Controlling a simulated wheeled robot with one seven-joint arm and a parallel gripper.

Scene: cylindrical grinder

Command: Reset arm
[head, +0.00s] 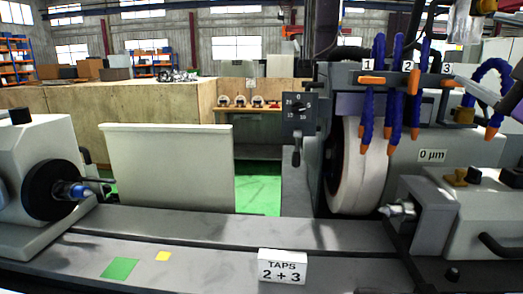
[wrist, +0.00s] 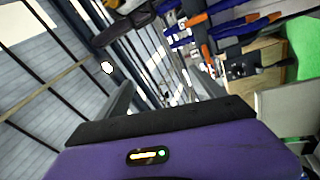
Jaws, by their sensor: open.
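My gripper (wrist: 160,92) shows in the wrist view as a purple body with a black band and two grey fingers spread apart. It is open, and nothing shows between the fingers. The wrist view is tilted, with the blue and orange coolant hoses in its upper right. In the head view, part of my purple-grey arm shows at the right edge; the fingers cannot be made out there. The grinder has a pale grinding wheel (head: 357,172), and blue hoses (head: 397,110) with orange tips hang in front of it. Tags 1, 2 and 3 mark the taps above.
A white sign (head: 283,266) reading "TAPS 2 + 3" stands on the grey bed. A workhead (head: 36,165) is at left, a tailstock (head: 432,212) at right. A dial with a lever (head: 297,108) is left of the wheel. The display (head: 432,156) reads 0 µm.

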